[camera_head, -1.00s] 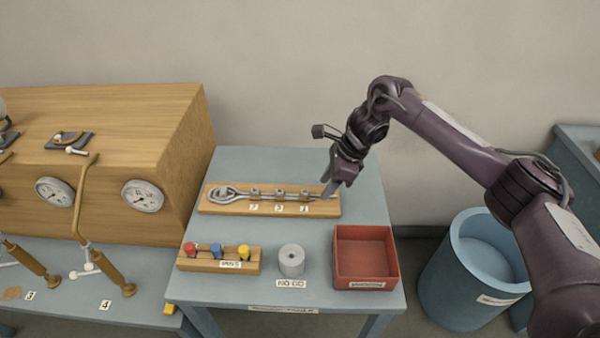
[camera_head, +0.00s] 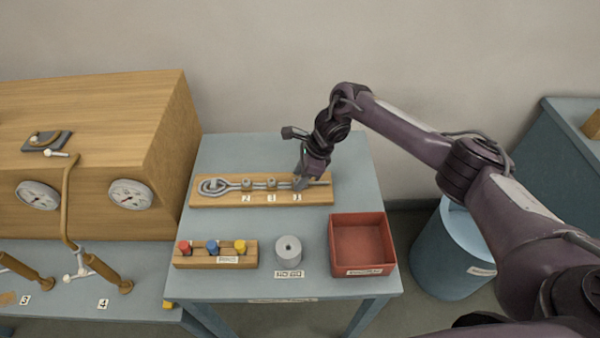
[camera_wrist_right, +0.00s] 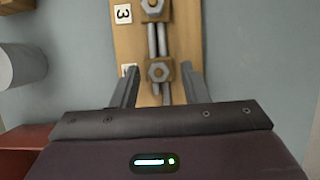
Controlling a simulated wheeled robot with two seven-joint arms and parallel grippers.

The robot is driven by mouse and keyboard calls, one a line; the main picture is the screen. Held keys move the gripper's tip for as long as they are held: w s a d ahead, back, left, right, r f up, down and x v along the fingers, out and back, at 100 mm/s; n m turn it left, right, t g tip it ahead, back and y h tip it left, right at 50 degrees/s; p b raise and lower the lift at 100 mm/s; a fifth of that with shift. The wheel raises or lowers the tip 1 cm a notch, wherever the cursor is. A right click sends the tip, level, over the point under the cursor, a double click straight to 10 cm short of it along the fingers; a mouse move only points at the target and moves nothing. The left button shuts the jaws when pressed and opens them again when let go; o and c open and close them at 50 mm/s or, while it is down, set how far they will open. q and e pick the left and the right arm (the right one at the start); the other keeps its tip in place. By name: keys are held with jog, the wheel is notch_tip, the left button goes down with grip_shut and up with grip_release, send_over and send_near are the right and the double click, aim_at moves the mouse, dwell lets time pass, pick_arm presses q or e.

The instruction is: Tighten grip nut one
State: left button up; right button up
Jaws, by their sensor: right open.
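A wooden board (camera_head: 222,199) on the blue-grey table carries a looped metal rod (camera_head: 213,186) with nuts along it, above small number labels. In the right wrist view this hex nut (camera_wrist_right: 159,72) sits between the two spread fingers of my right gripper (camera_wrist_right: 160,80), with gaps on both sides. The middle nut (camera_wrist_right: 152,7) lies beyond it. My left gripper is out of view.
In front of the board stand a rack with red, blue and yellow pegs (camera_head: 215,261), a grey cylinder (camera_head: 288,249) and an empty red tray (camera_head: 361,270). A wooden cabinet with gauges (camera_head: 130,193) is at left, a blue bin (camera_head: 445,250) at right.

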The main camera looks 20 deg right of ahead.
jog(key=shift+s, duration=0.1)
grip_shut()
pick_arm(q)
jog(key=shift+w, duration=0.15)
